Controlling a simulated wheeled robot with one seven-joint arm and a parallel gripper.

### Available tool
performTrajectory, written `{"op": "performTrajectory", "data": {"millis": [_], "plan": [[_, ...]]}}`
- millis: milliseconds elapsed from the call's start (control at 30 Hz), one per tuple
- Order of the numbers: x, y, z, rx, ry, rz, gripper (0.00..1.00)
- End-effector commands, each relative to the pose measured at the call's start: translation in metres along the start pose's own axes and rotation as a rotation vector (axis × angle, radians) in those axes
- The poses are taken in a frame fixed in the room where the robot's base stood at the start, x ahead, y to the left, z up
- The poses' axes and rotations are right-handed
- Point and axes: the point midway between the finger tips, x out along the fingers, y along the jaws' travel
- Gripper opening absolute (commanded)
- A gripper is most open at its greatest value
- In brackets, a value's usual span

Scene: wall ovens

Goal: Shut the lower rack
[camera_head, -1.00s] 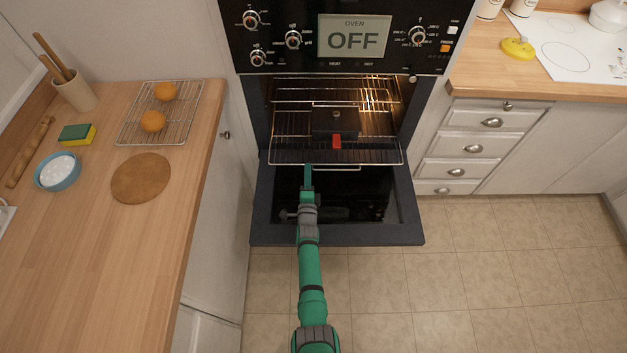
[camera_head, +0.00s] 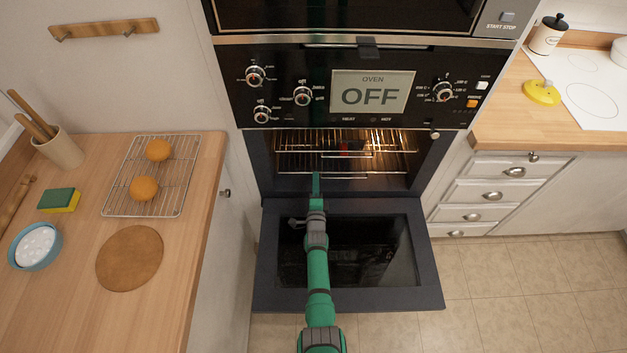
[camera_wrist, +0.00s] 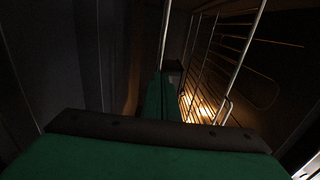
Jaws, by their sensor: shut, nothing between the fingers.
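The lower rack (camera_head: 345,174) is a wire rack inside the lit lower oven, with its front edge near the oven opening. The rack's bars (camera_wrist: 213,75) also show in the wrist view, close beside the fingers. My gripper (camera_head: 316,180) is shut and empty at the left part of the rack's front edge. I cannot tell whether it touches the rack.
The oven door (camera_head: 428,262) is folded down open beneath my arm. A wooden counter (camera_head: 190,235) stands at left, with a cooling rack holding two orange round items. White drawers (camera_head: 490,196) stand at right. The tiled floor (camera_head: 490,285) is clear.

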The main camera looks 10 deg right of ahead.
Motion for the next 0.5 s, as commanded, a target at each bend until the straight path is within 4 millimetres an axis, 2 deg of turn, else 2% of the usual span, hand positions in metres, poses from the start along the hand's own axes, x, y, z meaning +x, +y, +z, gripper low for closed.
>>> {"op": "performTrajectory", "data": {"millis": [500], "plan": [[0.0048, -0.0027, -0.0014, 0.0, -0.001, 0.003, 0.0]]}}
